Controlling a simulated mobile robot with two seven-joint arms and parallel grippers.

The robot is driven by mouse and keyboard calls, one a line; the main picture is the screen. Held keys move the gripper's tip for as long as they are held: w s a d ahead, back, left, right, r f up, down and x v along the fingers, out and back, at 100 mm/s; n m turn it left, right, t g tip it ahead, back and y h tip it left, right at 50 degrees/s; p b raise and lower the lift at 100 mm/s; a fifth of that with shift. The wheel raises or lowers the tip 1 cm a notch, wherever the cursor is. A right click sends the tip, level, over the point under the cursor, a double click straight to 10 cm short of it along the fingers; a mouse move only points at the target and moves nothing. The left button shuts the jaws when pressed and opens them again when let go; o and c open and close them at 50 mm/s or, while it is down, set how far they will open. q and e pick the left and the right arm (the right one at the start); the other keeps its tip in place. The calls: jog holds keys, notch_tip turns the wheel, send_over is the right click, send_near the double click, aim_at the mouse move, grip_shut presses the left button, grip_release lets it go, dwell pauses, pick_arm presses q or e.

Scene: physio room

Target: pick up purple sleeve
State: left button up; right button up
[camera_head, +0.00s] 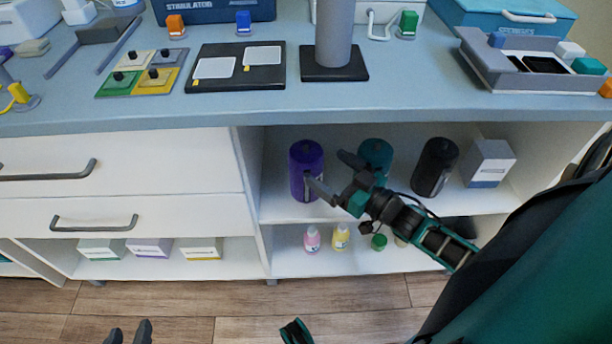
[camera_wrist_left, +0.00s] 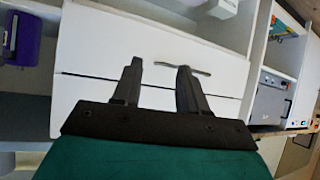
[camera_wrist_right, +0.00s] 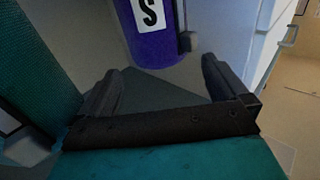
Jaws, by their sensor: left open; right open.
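The purple sleeve (camera_head: 306,170) is an upright cylinder with a dark top on the upper open shelf, at the left end of its row. My right gripper (camera_head: 329,169) is open and empty in front of the shelf, just right of the sleeve; one finger overlaps it in the head view. In the right wrist view the sleeve (camera_wrist_right: 155,45), with a white "S" label, shows beyond the open fingers (camera_wrist_right: 160,85), its top cut off by the frame. I cannot tell whether they touch. My left gripper (camera_head: 128,332) is open and empty, low before the drawers.
A teal cylinder (camera_head: 375,154), a black cylinder (camera_head: 435,168) and a grey-white box (camera_head: 488,163) share the shelf. Small bottles (camera_head: 312,239) stand below. The countertop (camera_head: 150,118) overhangs the shelf, and a white divider (camera_head: 250,180) stands left of the sleeve.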

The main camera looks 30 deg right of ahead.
aim_at(293, 144)
jog(key=b+x, duration=0.1)
jog(key=x, duration=0.6)
jog(key=shift+w+r, duration=0.2)
jog(key=shift+c, duration=0.4)
jog(key=c, duration=1.2)
